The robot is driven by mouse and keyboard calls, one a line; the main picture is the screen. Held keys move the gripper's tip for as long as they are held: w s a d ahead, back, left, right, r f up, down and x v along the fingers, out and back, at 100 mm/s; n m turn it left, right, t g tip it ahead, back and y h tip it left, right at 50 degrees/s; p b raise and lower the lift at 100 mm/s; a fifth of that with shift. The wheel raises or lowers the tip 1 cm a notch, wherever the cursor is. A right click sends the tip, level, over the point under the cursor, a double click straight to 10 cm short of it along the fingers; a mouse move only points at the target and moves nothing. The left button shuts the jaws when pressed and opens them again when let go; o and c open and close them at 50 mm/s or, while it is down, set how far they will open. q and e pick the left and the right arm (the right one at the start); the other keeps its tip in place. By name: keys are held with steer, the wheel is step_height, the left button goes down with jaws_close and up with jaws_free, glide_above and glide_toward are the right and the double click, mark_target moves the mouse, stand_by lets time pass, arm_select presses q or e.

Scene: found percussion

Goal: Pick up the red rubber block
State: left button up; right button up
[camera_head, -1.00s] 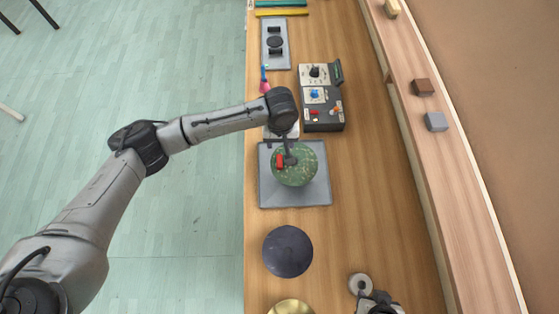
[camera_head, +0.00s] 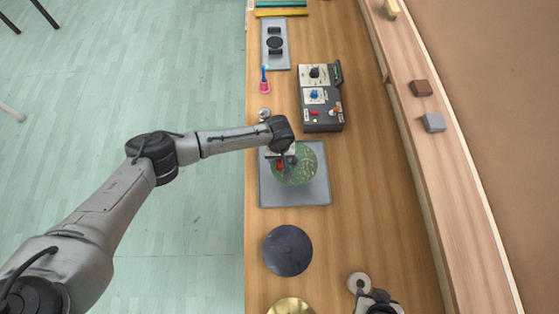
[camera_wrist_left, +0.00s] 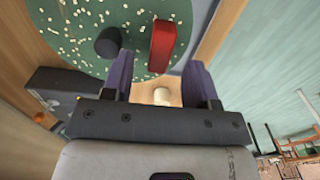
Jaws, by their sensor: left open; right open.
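The red rubber block (camera_head: 280,165) lies on a round green speckled disc (camera_head: 309,169), which sits on a grey square tray (camera_head: 295,198). In the left wrist view the red block (camera_wrist_left: 162,45) lies in line with the gap between my fingers, just beyond the tips. A dark knob-like piece (camera_wrist_left: 108,42) is beside it on the disc. My left gripper (camera_wrist_left: 160,68) is open and empty over the disc, and its arm covers part of the disc in the head view. My right gripper (camera_head: 372,297) is at the bottom edge, close to a small pale round thing (camera_head: 359,283).
A dark round disc (camera_head: 288,251) and a brass-coloured round thing (camera_head: 291,306) lie nearer. A raised shelf (camera_head: 447,165) runs along the right. The bench to the right of the tray is clear.

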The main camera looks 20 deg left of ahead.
arm_select(q)
steer(key=shift+f, duration=1.15)
jaws_close()
steer(key=shift+r, duration=0.1)
